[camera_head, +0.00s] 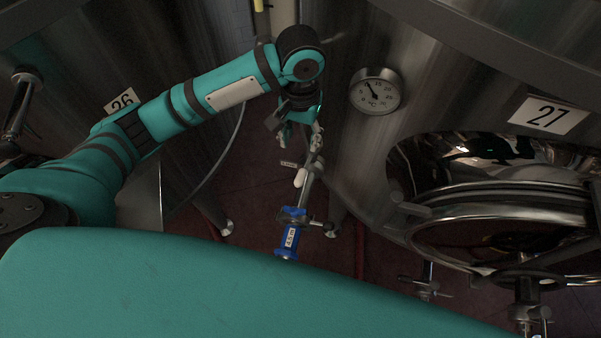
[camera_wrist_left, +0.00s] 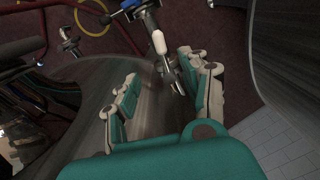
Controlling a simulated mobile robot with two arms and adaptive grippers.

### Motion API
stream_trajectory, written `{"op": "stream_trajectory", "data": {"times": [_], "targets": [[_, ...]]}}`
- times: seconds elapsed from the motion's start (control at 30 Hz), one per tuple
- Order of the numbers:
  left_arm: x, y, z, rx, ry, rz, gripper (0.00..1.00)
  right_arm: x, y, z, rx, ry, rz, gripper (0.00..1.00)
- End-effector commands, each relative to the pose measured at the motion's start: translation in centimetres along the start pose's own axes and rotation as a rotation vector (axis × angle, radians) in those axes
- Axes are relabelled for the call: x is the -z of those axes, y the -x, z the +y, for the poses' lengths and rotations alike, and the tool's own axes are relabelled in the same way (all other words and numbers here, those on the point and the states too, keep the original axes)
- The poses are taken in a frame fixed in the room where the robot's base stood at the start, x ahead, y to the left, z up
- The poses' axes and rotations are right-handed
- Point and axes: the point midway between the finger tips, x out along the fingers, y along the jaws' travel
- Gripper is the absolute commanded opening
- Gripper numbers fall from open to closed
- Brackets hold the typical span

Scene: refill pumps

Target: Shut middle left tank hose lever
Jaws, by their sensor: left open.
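The hose lever (camera_head: 300,178) has a white grip and sits on a metal valve pipe between the tanks marked 26 and 27. It also shows in the left wrist view (camera_wrist_left: 158,42), at the upper middle. A blue hose coupling (camera_head: 290,238) with a white label is at the lower end of the pipe. My left gripper (camera_head: 300,140) is above the lever, fingers pointing down. In the left wrist view the two fingers (camera_wrist_left: 160,92) are spread and empty, with the lever grip beyond their tips, apparently apart from them. My right gripper is out of view.
The tank 27 wall carries a round dial gauge (camera_head: 376,92), with a round metal hatch (camera_head: 510,225) at right. Tank 26 (camera_head: 60,95) is at left. Dark red floor shows between the tanks. A yellow hose (camera_wrist_left: 92,22) lies on it in the wrist view.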

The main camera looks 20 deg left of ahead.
Motion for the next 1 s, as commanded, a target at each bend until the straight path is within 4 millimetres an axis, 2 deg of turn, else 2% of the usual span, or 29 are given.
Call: {"op": "stream_trajectory", "data": {"times": [0.6, 0.8, 1.0], "targets": [[-0.1, -12.8, 0.0, 0.000, -0.002, -0.002, 0.46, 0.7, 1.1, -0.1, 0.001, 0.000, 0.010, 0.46], [0.0, -15.4, 0.1, -0.002, -0.004, 0.001, 0.46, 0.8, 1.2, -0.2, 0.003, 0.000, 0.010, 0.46], [0.0, -16.4, 0.1, -0.002, -0.004, 0.002, 0.46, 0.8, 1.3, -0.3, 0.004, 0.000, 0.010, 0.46]]}}
